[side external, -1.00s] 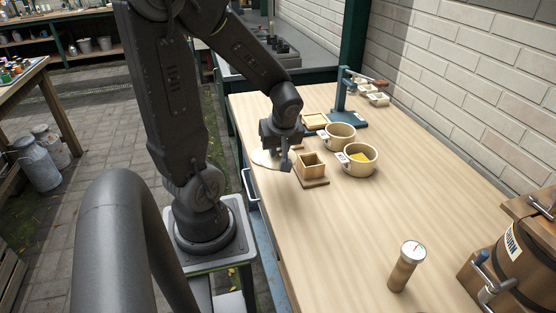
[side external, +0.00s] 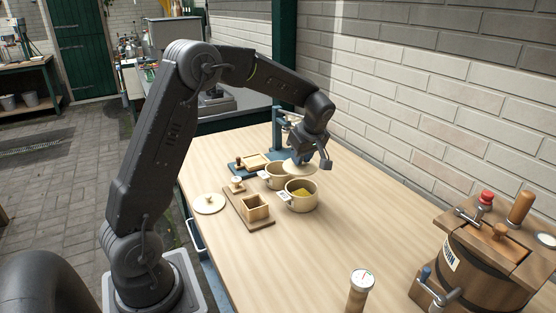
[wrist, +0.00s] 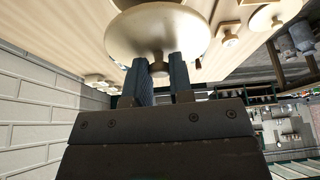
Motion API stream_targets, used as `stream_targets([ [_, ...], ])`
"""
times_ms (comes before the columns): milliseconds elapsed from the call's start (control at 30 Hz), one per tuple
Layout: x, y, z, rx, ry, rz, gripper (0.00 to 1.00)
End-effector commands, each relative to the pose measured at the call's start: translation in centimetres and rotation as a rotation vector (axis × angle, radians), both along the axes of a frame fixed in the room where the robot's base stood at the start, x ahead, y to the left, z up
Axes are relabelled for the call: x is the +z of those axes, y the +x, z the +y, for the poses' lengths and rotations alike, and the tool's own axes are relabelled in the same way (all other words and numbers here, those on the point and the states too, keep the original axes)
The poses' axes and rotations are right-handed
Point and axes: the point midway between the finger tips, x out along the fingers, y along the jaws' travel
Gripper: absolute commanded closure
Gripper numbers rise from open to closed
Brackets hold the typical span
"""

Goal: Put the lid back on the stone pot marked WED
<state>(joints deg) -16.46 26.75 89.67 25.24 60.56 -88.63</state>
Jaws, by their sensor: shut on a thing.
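My gripper (side external: 308,161) is shut on the knob of a round cream lid (side external: 298,169). The wrist view shows the lid (wrist: 160,32) held between the two fingers. In the side view the lid is over the far part of the rear stone pot (side external: 275,178); I cannot tell whether it touches the rim. The front stone pot (side external: 301,197) is open with yellow contents. Both pots carry small white tags whose writing is too small to read. A second cream lid (side external: 209,204) lies on the table at the left.
A wooden box mould (side external: 256,209) sits on a board left of the pots, with a small knobbed piece (side external: 237,185) behind. A blue stand (side external: 278,130) is behind the pots. A dial thermometer (side external: 361,282) and churn (side external: 490,262) are in front.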

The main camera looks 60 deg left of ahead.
Motion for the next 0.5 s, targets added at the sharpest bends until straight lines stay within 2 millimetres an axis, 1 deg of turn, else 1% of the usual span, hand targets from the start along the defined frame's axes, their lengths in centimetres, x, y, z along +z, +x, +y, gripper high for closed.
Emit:
stream_targets([
  [100, -0.2, 0.7, -0.3, 0.001, 0.000, -0.001, 1.00],
  [233, -0.8, 0.7, -0.3, 0.000, -0.001, 0.001, 1.00],
  [500, -3.2, 0.7, -0.2, 0.000, 0.000, 0.001, 1.00],
])
